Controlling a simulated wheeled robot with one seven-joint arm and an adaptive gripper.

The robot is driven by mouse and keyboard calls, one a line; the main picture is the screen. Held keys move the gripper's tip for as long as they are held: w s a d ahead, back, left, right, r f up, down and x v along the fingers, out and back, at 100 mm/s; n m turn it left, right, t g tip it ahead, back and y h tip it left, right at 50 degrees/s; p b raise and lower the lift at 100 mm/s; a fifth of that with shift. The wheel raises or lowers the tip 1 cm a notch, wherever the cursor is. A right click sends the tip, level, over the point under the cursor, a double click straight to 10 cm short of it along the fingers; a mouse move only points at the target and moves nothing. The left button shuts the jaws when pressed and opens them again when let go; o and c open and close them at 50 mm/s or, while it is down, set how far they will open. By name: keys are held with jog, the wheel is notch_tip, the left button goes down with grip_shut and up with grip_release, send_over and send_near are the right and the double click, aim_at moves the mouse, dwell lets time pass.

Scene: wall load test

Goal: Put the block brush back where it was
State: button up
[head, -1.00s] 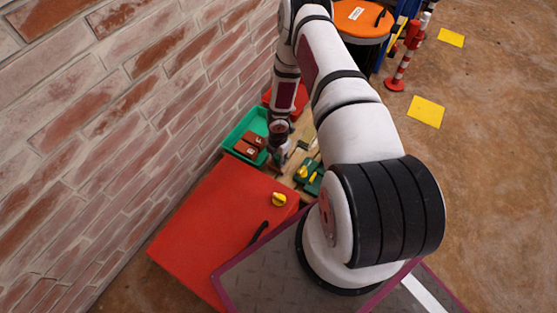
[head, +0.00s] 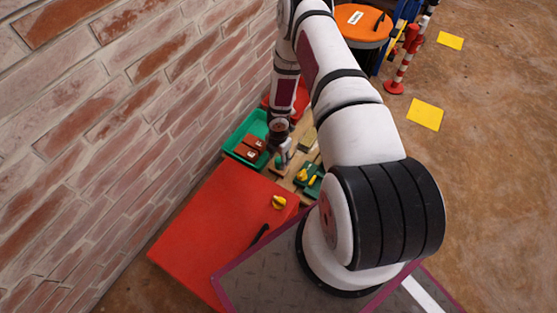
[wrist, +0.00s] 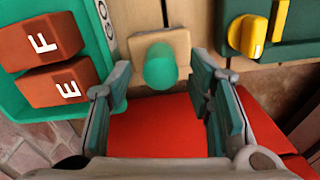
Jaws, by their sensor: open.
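In the wrist view, a pale beige block with an upright round green handle (wrist: 160,68), which looks like the block brush, stands on the wooden bench top (wrist: 213,30). My gripper (wrist: 153,78) is open, with one finger on each side of the handle and clear gaps to both. In the head view my gripper (head: 284,150) hangs low over the bench, between the green tray and the dark green case. A bit of green (head: 280,163) shows just below it, probably the handle. The fingertips are small there, and the brush's underside is hidden.
The green tray (wrist: 108,62) at the left holds brown blocks lettered F (wrist: 40,43) and E (wrist: 60,85). A dark green case with a yellow knob (wrist: 248,35) lies right. A red cabinet (head: 215,225) stands in front, and the brick wall (head: 110,130) runs close along the left.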

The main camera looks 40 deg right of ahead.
jog(key=w+d+r+m+h+p, duration=0.2)
jog(key=r, duration=1.2)
jog(key=w+d+r+m+h+p, duration=0.1)
jog(key=w+d+r+m, duration=0.1)
jog(key=r, duration=1.1)
jog(key=s+a+r+m+h, duration=0.1)
jog(key=s+r+m, duration=0.15)
jog(key=r, duration=0.75)
jog(key=s+r+m+h, duration=0.15)
jog(key=r+m, duration=0.25)
jog(key=r, duration=0.6)
jog(key=s+a+r+m+y, duration=0.1)
jog(key=s+a+r+m, duration=0.5)
jog(key=s+r, duration=0.65)
jog(key=s+a+r+m+y, duration=0.2)
jog(key=s+a, duration=0.4)
jog(key=s, duration=0.3)
jog(key=s+a+r+m+y, duration=0.2)
jog(key=s+a, duration=0.5)
jog(key=s, duration=0.2)
jog(key=shift+r+m+y, duration=0.1)
jog(key=shift+m+y, duration=0.15)
